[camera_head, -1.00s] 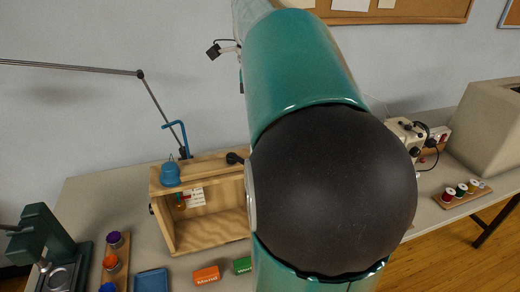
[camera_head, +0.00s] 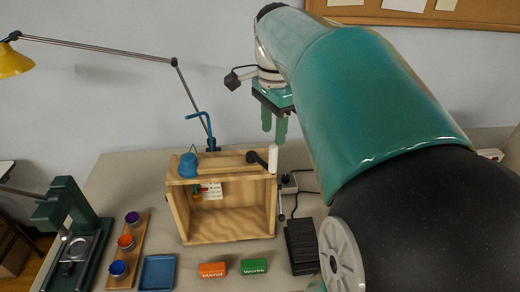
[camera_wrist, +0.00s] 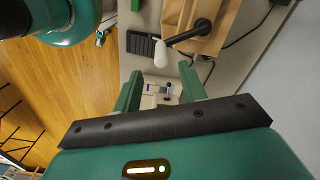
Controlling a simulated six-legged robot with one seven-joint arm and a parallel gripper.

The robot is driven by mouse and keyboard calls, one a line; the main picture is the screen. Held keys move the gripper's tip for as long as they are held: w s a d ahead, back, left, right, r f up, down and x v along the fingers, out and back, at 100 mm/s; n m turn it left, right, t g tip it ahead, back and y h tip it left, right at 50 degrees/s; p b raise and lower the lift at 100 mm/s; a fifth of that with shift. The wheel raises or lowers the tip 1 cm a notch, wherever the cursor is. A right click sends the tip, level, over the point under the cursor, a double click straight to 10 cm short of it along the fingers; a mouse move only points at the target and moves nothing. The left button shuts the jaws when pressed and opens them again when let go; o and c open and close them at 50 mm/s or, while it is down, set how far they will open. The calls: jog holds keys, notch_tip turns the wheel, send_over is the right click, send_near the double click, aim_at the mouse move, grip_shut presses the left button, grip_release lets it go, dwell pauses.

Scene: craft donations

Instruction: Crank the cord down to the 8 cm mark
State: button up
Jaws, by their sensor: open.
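A wooden box with an open front (camera_head: 227,226) stands on the table. On its top right a black crank arm (camera_head: 257,159) carries an upright white handle (camera_head: 273,158). In the wrist view the white handle (camera_wrist: 160,55) is ahead, just beyond my fingertips, with the black arm (camera_wrist: 188,33) to its right. Inside the box, a small marked card (camera_head: 212,190) hangs beside a coloured piece (camera_head: 197,194); the marks are too small to read. My gripper (camera_head: 274,125) is open and empty, above the handle; it also shows in the wrist view (camera_wrist: 161,88).
A blue bell-shaped thing (camera_head: 188,166) sits on the box top, with a blue bent rod (camera_head: 207,125) behind. A green press (camera_head: 66,215) stands left.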

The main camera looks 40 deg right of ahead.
aim_at(272, 170)
notch_tip(272, 170, down, 9)
jog(key=shift+d+f, duration=0.1)
jog(key=shift+d, duration=0.05)
grip_shut()
